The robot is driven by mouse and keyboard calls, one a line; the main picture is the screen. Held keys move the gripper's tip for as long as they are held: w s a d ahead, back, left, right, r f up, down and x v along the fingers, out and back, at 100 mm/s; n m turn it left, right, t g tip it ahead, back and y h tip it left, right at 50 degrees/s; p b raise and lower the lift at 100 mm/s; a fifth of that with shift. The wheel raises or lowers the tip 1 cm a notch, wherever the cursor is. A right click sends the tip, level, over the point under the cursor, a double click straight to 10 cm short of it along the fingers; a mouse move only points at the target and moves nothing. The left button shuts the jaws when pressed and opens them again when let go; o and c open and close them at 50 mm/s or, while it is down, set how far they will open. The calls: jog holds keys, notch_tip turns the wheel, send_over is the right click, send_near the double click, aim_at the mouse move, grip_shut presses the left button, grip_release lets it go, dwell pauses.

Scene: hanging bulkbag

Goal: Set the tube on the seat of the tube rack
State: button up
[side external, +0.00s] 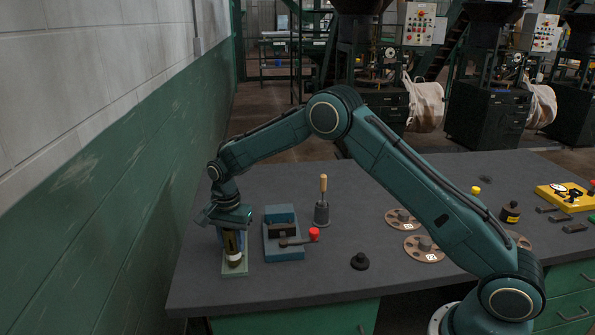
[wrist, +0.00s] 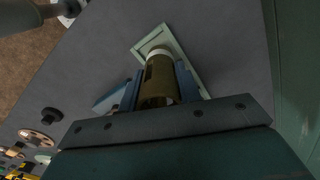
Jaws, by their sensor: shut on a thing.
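The tube (wrist: 158,85) is a brown-gold cylinder with a pale band at its lower end. My gripper (wrist: 160,92) is shut on it, with blue fingers on either side. In the side external view my gripper (side external: 232,236) points down at the left of the table, and the tube (side external: 231,243) hangs between its fingers. The tube rack (side external: 235,269) is a pale green square base with a raised rim, directly below the tube. The tube's lower end is at or just above the rack. I cannot tell whether it touches the seat, which the tube hides.
A blue vise-like fixture (side external: 283,245) with a red-knobbed lever stands close to the right of the rack. A wooden-handled tool in a grey holder (side external: 322,212) and a black knob (side external: 359,261) are farther right. The green wall (side external: 120,215) is left of the table.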

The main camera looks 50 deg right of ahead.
jog(key=shift+f, duration=0.7)
jog(key=o, duration=1.2)
notch_tip(320, 180, up, 7)
dwell(0.8)
jog(key=shift+r, duration=0.1)
